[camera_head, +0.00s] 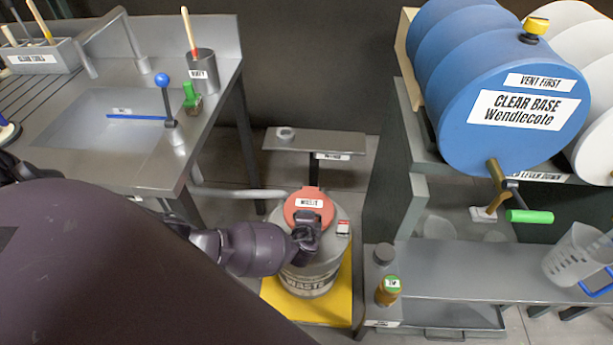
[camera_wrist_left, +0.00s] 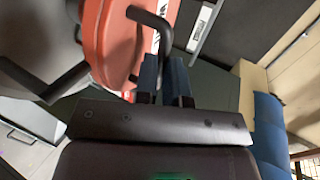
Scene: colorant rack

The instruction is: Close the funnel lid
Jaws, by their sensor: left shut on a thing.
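The red funnel lid (camera_head: 302,196) with a white label is on top of the grey waste can (camera_head: 310,277), which stands on a yellow base. The lid looks raised toward the back, but its exact angle is hard to tell. My left gripper (camera_head: 306,226) is at the lid's near edge. In the left wrist view, the red lid (camera_wrist_left: 107,45) fills the upper left and has a black loop handle (camera_wrist_left: 150,19). My left gripper (camera_wrist_left: 167,75) is shut on this handle in that view. My right gripper is not in view.
A steel sink bench (camera_head: 140,184) stands at the left. At the right are a blue drum (camera_head: 480,130) with a green lever (camera_head: 529,216) and a grey shelf (camera_head: 460,265) bearing bottles. A small grey stand (camera_head: 340,142) is behind the can.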

